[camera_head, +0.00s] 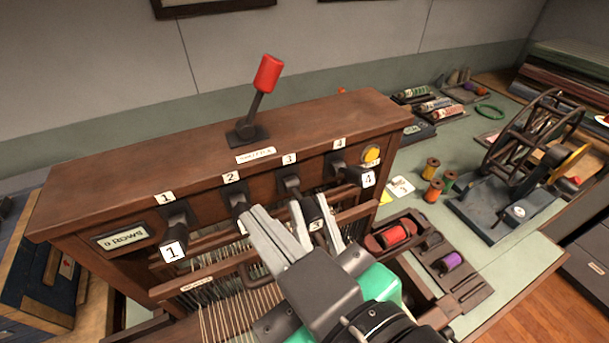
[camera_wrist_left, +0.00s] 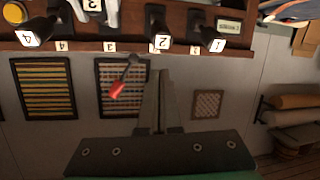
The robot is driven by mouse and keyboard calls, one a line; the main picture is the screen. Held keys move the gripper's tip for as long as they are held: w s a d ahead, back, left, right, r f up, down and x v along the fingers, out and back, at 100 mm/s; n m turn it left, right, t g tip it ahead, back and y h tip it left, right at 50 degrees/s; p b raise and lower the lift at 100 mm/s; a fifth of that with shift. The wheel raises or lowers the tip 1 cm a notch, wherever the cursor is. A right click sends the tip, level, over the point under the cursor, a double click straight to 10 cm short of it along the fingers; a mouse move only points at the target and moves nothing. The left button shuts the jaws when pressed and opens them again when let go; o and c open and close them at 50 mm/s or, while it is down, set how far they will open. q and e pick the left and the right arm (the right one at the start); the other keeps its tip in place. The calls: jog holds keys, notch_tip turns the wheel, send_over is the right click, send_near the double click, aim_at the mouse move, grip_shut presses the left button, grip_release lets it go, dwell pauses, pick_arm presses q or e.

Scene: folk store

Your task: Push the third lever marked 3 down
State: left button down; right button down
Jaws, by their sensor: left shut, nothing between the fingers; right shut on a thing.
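Lever 3 (camera_head: 314,209) is a black handle with a white "3" tag, sticking out of the wooden loom's front panel. My right gripper (camera_head: 316,214) is shut on its end, one finger on each side. Lever 3 also shows at the top edge of the left wrist view (camera_wrist_left: 93,13). My left gripper (camera_head: 253,211) is shut and empty, its fingertips close beside lever 2 (camera_head: 239,203). I cannot tell whether they touch it. In the left wrist view the shut fingers (camera_wrist_left: 157,75) lie just below lever 2 in the picture.
Lever 1 (camera_head: 176,230) is at the left of the panel and lever 4 (camera_head: 356,174) is right of lever 3. A red-knobbed lever (camera_head: 268,73) stands on top of the loom (camera_head: 190,165). Thread spools (camera_head: 432,168) and a winding wheel device (camera_head: 515,190) occupy the table at right.

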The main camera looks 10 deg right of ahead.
pick_arm(q)
jog(key=s+d+r+m+t+h, duration=0.1)
jog(key=s+d+m+h, duration=0.15)
jog(key=s+d, duration=0.4)
send_over(315, 214)
jog(key=a, duration=0.1)
notch_tip(315, 214, down, 3)
jog(key=shift+s+d+f+n, duration=0.15)
jog(key=shift+s+f, duration=0.2)
jog(key=shift+f, duration=0.25)
jog(key=shift+s+d+f+n, duration=0.1)
jog(key=shift+s+f, duration=0.2)
jog(key=shift+f, duration=0.8)
